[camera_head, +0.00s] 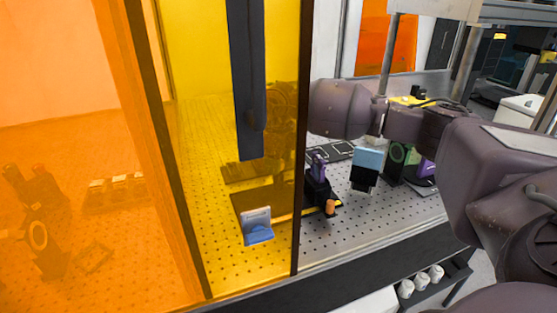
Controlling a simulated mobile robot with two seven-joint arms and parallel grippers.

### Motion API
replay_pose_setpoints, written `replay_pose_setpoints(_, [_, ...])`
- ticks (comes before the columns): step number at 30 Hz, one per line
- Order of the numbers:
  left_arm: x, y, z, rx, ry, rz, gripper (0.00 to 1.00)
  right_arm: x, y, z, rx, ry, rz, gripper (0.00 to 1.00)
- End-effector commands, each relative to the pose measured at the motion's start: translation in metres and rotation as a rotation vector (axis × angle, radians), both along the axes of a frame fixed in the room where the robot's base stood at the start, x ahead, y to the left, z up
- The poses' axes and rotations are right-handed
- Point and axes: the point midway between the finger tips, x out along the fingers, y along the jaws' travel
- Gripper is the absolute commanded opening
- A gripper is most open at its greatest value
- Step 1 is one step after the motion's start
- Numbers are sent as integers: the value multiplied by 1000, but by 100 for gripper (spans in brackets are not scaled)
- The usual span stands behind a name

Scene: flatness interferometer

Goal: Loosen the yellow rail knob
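A small orange-yellow knob (331,207) shows at the foot of a dark post mount (318,188), just right of the door's dark edge. I take it for the yellow rail knob; a thin yellow strip runs beside it. My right arm reaches in from the right above the bench. My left gripper is not in view.
Orange and yellow see-through panels (225,80) with a dark handle (248,90) cover the left side. The perforated bench (385,216) is bare right of the knob. A green-and-black part (397,160) stands behind the gripper. White knobs (421,280) sit below the bench edge.

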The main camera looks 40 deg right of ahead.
Motion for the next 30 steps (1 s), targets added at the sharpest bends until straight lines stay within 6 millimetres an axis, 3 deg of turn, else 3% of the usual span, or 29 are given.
replay_pose_setpoints(8, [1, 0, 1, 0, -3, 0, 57, 0, 0, 5, 0, -1, 0, 57])
replay_pose_setpoints(21, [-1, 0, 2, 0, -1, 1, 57, 0, 0, 77, 0, -2, 0, 57])
replay_pose_setpoints(30, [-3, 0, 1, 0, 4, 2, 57, 0, 0, 106, 0, 1, -1, 57])
